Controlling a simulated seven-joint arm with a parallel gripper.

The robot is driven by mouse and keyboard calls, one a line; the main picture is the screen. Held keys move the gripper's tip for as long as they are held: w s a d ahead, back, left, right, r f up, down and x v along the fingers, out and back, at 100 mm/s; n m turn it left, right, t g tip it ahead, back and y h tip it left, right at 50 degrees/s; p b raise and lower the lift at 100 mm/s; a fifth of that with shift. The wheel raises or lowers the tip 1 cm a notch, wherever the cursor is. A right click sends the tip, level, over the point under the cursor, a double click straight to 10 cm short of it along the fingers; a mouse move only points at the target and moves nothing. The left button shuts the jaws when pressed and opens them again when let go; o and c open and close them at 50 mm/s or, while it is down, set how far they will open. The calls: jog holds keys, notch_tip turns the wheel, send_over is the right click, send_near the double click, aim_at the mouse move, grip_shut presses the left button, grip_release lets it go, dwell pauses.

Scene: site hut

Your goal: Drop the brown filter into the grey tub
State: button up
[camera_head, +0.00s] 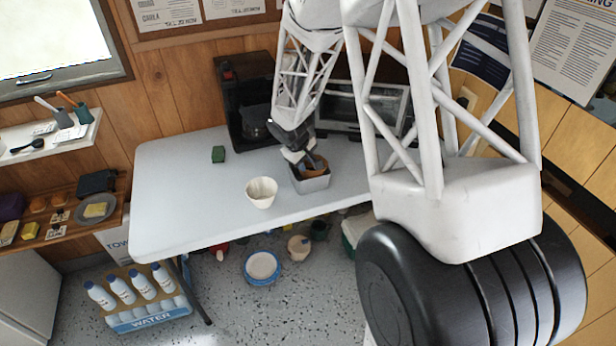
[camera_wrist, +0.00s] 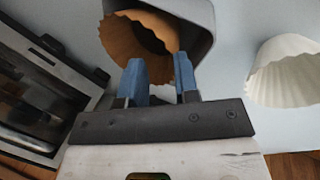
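The brown filter (camera_head: 314,164), a fluted paper cup, sits in the mouth of the grey tub (camera_head: 311,185) on the white table. In the wrist view the filter (camera_wrist: 150,22) is tilted, with its wavy rim towards me and the tub's wall (camera_wrist: 201,18) around it.
A white filter (camera_head: 261,192) stands on the table (camera_head: 190,190) left of the tub. A coffee machine (camera_head: 245,100) and a toaster oven (camera_head: 362,105) stand behind. The table's left part is mostly clear.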

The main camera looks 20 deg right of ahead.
jog(key=shift+o, duration=0.4)
jog(key=shift+r, duration=0.15)
jog(key=v, duration=0.7)
jog(key=shift+r, duration=0.25)
jog(key=shift+a, duration=0.15)
dwell(0.5)
jog(key=s+a+r+m+y, duration=0.1)
jog(key=s+a+r+m, duration=0.15)
jog(key=s+r, duration=1.35)
jog(key=s+a+r+m+y, duration=0.1)
jog(key=s+r, duration=0.1)
jog(key=s, duration=0.8)
jog(key=s+a+r+m+t+y, duration=0.1)
jog(key=s+a, duration=0.1)
jog(key=s, duration=0.9)
jog(key=shift+a+r+m, duration=0.25)
jog(key=shift+r+m, duration=0.1)
jog(key=shift+r, duration=0.05)
